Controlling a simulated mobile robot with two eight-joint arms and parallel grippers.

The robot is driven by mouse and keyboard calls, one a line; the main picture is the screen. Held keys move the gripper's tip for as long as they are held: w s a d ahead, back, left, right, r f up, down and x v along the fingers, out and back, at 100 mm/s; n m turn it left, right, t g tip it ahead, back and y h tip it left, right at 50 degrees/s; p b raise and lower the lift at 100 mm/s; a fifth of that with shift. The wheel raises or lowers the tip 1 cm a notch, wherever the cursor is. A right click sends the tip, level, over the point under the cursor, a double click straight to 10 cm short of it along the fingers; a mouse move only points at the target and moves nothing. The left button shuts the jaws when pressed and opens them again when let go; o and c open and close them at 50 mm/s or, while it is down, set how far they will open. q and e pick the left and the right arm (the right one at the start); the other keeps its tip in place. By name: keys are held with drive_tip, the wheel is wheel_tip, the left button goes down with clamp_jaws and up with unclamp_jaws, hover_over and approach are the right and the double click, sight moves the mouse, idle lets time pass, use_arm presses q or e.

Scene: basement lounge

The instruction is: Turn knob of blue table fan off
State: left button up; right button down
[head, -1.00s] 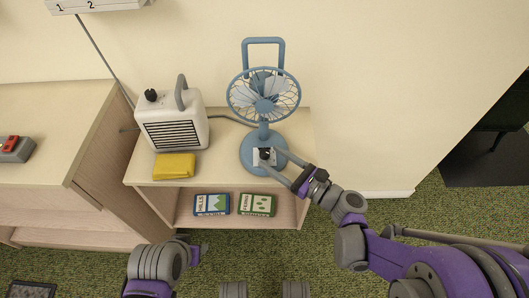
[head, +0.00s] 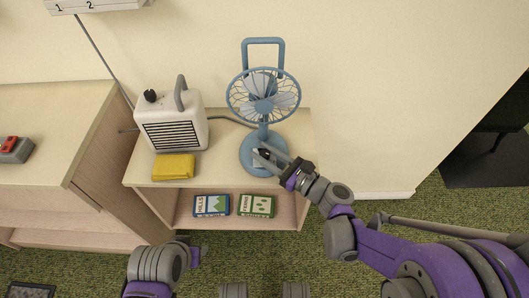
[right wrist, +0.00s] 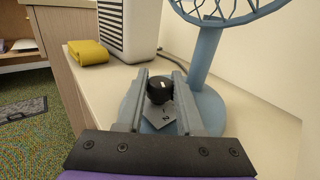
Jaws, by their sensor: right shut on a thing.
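The blue table fan (head: 264,104) stands on the right end of the wooden shelf unit; its base and post also show in the right wrist view (right wrist: 206,55). Its black round knob (right wrist: 159,90), with a white mark, sits on a light plate on the base. My right gripper (right wrist: 161,76) reaches in from the front right, with one finger on each side of the knob, shut on it. In the head view the gripper (head: 258,153) partly covers the knob. Part of my left arm shows at the bottom left of the head view, but its fingers do not show.
A white heater (head: 171,124) with a black knob stands left of the fan, with a yellow block (head: 174,167) before it. Two boxes, blue (head: 211,205) and green (head: 256,206), lie on the lower shelf. A wall rises behind. Carpet is free at the right.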

drive_tip(key=shift+n+g+y, duration=0.3)
drive_tip(key=shift+g, duration=0.1)
drive_tip(key=n+g+y, duration=0.1)
drive_tip(key=g, duration=0.1)
drive_tip(key=n+g+y, duration=0.1)
drive_tip(key=n+g, duration=0.1)
drive_tip(key=g, duration=0.1)
drive_tip(key=shift+w+d+n+y, duration=0.1)
drive_tip(key=shift+n+y, duration=0.2)
drive_tip(key=n+g, duration=0.3)
drive_tip(key=g, duration=0.1)
drive_tip(key=n+g+b, duration=0.1)
drive_tip(key=n+g, duration=0.2)
drive_tip(key=g, duration=0.2)
drive_tip(key=shift+g, duration=0.5)
drive_tip(key=c, duration=0.5)
unclamp_jaws()
drive_tip(key=shift+c, duration=0.2)
